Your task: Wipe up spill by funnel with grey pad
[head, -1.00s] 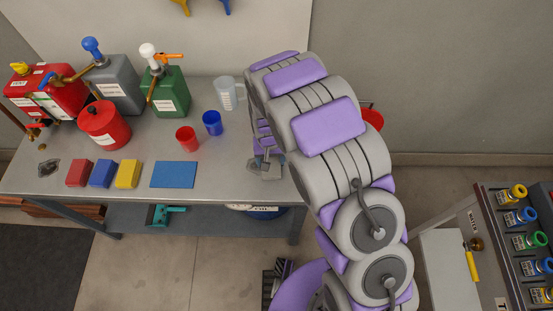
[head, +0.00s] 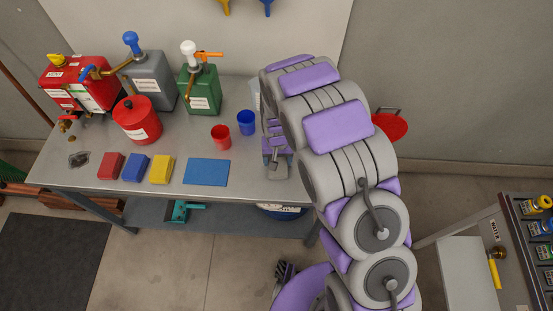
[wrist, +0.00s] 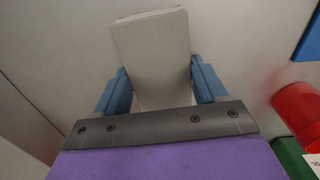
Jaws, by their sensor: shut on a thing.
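In the wrist view, my gripper (wrist: 160,86) has its two blue fingers on either side of a light grey pad (wrist: 150,45) and is shut on it. In the head view, my gripper (head: 277,170) is over the right end of the metal table (head: 110,185), to the right of the blue mat (head: 206,172). The pad is hard to make out there, and I cannot tell whether it touches the table. A dark, shiny patch like a spill (head: 79,160) lies near the table's left end. I cannot clearly identify a funnel beside it.
Red (head: 111,166), blue (head: 135,168) and yellow (head: 161,169) pads lie along the front. Behind stand a red pot (head: 137,122), red (head: 78,88), grey (head: 152,80) and green (head: 200,90) cans, and red (head: 221,138) and blue (head: 247,122) cups.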

